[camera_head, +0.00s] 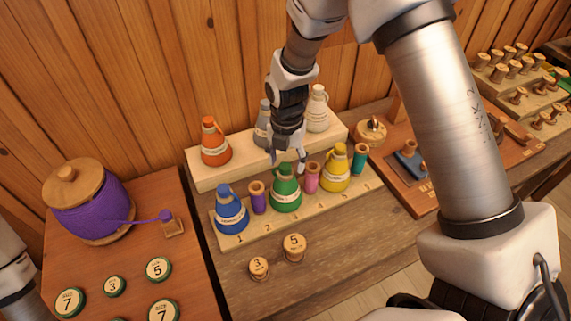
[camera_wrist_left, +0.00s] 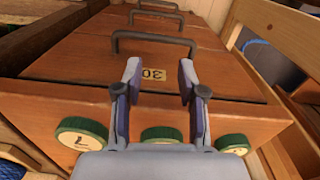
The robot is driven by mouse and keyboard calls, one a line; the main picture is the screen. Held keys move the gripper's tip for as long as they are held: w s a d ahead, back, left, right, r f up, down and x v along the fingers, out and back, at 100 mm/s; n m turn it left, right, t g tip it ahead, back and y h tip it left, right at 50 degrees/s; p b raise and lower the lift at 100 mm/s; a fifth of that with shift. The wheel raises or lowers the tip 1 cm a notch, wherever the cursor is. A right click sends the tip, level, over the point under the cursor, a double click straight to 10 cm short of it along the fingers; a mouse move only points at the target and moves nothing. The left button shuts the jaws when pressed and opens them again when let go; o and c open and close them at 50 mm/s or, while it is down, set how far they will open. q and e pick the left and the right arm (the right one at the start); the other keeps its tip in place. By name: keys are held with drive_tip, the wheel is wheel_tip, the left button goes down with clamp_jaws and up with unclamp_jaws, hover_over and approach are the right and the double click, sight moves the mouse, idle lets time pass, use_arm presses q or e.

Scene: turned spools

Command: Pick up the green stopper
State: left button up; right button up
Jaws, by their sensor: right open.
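The green stopper (camera_head: 285,194), a flask-shaped piece with a pale label, stands upright in the front numbered rack between a purple spool and a pink spool. My right gripper (camera_head: 287,163) is open and points down just above its top, with a fingertip to either side; I cannot tell whether it touches. The gripper partly hides the green piece's top. My left gripper (camera_wrist_left: 158,82) is open and empty in the left wrist view, over a wooden box with dark handles.
Blue (camera_head: 231,212) and yellow (camera_head: 336,172) pieces share the front rack (camera_head: 262,232). Orange (camera_head: 214,142), grey and white (camera_head: 317,112) pieces stand on the raised back rack (camera_head: 203,178). Two numbered spools (camera_head: 294,247) sit in front. A purple yarn pot (camera_head: 88,207) stands left.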

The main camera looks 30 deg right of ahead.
sight(284, 164)
drive_tip(key=f, duration=0.1)
drive_tip(key=w+f, duration=0.1)
drive_tip(key=shift+w+f, duration=0.2)
drive_tip(key=shift+f, duration=0.15)
drive_tip(key=shift+s+r, duration=0.1)
drive_tip(key=shift+s, duration=0.1)
drive_tip(key=shift+s+r, duration=0.15)
drive_tip(key=shift+s, duration=0.05)
drive_tip(key=c, duration=0.9)
drive_tip(key=shift+o, duration=0.3)
drive_tip(key=shift+w, duration=0.1)
drive_tip(key=shift+c, duration=0.4)
